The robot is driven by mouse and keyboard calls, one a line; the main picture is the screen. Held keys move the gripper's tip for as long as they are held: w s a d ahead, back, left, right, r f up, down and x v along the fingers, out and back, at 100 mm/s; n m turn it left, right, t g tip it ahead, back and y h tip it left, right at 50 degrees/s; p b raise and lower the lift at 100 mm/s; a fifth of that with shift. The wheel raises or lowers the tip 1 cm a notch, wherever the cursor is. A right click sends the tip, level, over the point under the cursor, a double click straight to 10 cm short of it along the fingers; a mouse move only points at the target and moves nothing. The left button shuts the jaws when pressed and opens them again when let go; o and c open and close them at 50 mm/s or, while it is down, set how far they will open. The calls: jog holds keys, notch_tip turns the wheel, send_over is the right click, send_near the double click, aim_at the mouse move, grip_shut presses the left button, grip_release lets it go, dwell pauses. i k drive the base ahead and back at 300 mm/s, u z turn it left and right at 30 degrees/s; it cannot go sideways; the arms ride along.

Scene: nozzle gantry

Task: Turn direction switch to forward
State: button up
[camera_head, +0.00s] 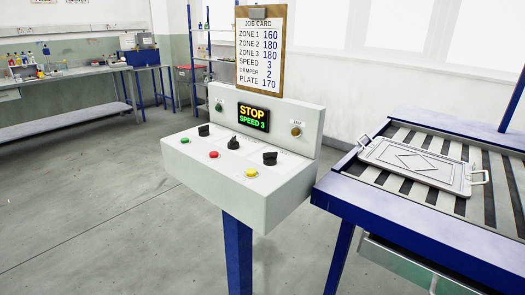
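A grey control console (222,196) stands on a blue post in the middle of the view. Three black rotary knobs sit in a row on its sloping top: a left knob (203,130), a middle knob (233,143) and a right knob (269,158). Their labels are too small to read, so I cannot tell which is the direction switch. The display (253,117) reads STOP in yellow and SPEED 3 in green. In front of the knobs are a green button (185,140), a red button (213,155) and a yellow button (251,172). My gripper is not in view.
A job card clipboard (260,50) stands above the console. At right, a blue-framed slatted table (400,225) holds a metal plate with handles (416,166). A lab bench (70,73) with bottles is at the back left. The floor left of the console is clear.

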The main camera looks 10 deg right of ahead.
aim_at(270, 159)
jog(key=u, duration=0.1)
jog(key=i, duration=1.05)
jog(key=u, duration=0.1)
